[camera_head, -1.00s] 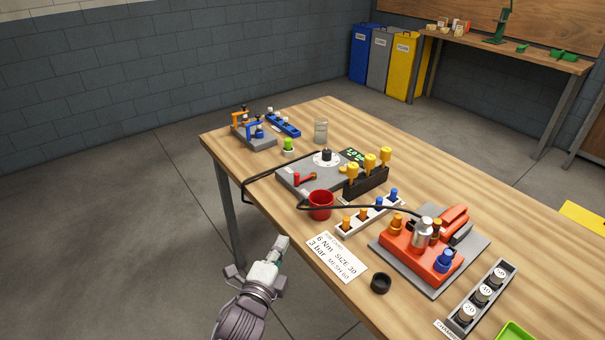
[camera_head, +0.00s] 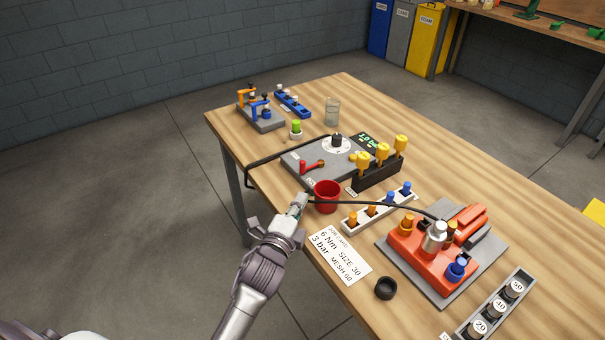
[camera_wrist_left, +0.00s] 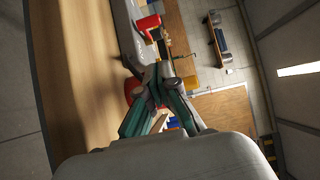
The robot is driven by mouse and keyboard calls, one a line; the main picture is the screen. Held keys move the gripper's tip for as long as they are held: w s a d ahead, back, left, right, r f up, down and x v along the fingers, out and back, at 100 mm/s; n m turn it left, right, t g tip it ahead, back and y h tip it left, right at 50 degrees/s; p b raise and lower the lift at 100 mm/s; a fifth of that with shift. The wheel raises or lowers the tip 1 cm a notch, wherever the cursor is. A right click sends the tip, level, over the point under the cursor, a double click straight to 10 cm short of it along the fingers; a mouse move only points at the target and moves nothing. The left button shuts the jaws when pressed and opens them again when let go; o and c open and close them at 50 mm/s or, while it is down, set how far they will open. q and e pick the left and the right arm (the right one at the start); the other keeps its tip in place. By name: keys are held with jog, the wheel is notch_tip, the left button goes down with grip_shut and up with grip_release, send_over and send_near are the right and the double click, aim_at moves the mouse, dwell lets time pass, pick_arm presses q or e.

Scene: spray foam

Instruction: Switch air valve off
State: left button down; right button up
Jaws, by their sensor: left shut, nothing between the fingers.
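A grey panel (camera_head: 290,160) lies on the table with a dial, a small green display (camera_head: 371,141) and a red lever (camera_head: 303,168), which looks like the air valve handle. The lever seems to show in the left wrist view as a red piece (camera_wrist_left: 148,22) beyond the fingers. My left gripper (camera_head: 298,204) is shut and empty at the table's near edge, beside the red cup and short of the panel. In the left wrist view its closed fingers (camera_wrist_left: 158,75) partly hide the red cup. My right gripper is not in view.
The red cup (camera_head: 327,195) stands between the gripper and the panel's near side. A black hose (camera_head: 380,203) runs past it to the red fixture (camera_head: 420,255). A job card (camera_head: 339,255) lies on the table. A black rack (camera_head: 376,176) with yellow-topped pieces stands right of the panel.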

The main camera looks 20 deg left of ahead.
pick_arm(q)
jog(key=w, duration=0.6)
jog(key=shift+w+d+p, duration=0.1)
jog(key=shift+p, duration=0.2)
jog(key=w+a, duration=0.2)
jog(key=shift+w+a+p, duration=0.1)
jog(key=shift+w+p, duration=0.2)
jog(key=shift+p, duration=0.05)
jog(key=shift+w+a, duration=0.25)
jog(key=shift+a, duration=0.05)
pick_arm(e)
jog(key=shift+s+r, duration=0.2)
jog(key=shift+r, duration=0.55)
pick_arm(q)
jog(key=shift+a, duration=0.1)
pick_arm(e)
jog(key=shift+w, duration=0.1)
pick_arm(q)
jog(key=shift+a+h, duration=0.1)
jog(key=shift+h, duration=0.2)
jog(key=shift+w+a+m, duration=0.1)
jog(key=shift+m, duration=0.2)
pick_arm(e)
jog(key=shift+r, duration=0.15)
